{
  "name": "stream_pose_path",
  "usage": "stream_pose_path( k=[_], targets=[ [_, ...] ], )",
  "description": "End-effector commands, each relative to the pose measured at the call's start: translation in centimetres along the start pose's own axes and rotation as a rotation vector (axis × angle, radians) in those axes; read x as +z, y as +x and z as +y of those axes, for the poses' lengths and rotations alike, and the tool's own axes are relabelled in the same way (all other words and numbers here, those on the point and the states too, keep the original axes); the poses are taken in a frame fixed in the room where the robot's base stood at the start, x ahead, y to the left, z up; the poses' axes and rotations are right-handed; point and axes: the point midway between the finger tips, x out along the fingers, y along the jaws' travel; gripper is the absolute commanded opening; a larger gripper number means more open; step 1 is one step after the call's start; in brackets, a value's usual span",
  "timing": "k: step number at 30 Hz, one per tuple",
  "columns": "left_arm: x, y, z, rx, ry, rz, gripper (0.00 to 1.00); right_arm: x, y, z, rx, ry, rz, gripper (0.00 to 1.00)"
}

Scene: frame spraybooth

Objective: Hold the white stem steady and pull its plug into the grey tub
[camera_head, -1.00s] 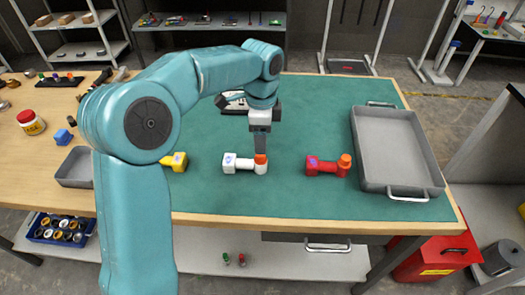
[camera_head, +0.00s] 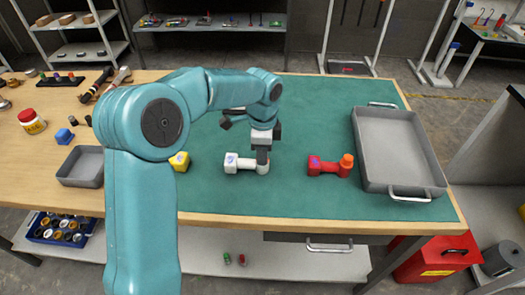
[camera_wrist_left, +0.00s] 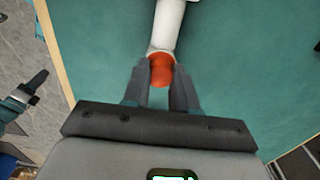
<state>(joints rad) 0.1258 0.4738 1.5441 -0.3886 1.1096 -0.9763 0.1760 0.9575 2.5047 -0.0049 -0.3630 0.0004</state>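The white stem (camera_head: 240,163) lies on the green mat left of centre, with a white block at its left end. Its orange plug (camera_wrist_left: 161,70) is at the other end and is mostly hidden behind my gripper in the head view. My left gripper (camera_head: 263,163) points down over that end. In the wrist view my left gripper's fingers (camera_wrist_left: 162,78) stand on both sides of the plug, very close to it; I cannot tell whether they press on it. The grey tub (camera_head: 82,181) stands empty at the left on the wooden bench. My right gripper is not in view.
A red stem (camera_head: 327,167) with an orange plug lies to the right. A yellow piece (camera_head: 180,161) is partly hidden by my left arm. A large grey tray (camera_head: 398,181) with handles stands at the mat's right. A red-lidded jar (camera_head: 32,122) and blue piece (camera_head: 64,136) are left.

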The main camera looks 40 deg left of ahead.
Motion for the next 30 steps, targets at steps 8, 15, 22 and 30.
stream_pose_path(
  k=[8,15,22,30],
  targets=[
    [0.0,0.0,0.0,0.000,0.000,-0.001,0.56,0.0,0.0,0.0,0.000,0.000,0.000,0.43],
    [0.0,-0.1,0.0,-0.001,0.000,-0.001,0.56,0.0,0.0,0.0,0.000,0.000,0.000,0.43],
    [0.0,-3.4,-0.1,-0.005,0.000,0.001,0.56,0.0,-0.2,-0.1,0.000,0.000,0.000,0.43],
    [-0.1,-10.7,-0.1,-0.005,0.001,0.003,0.56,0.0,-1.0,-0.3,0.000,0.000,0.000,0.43]
  ],
)
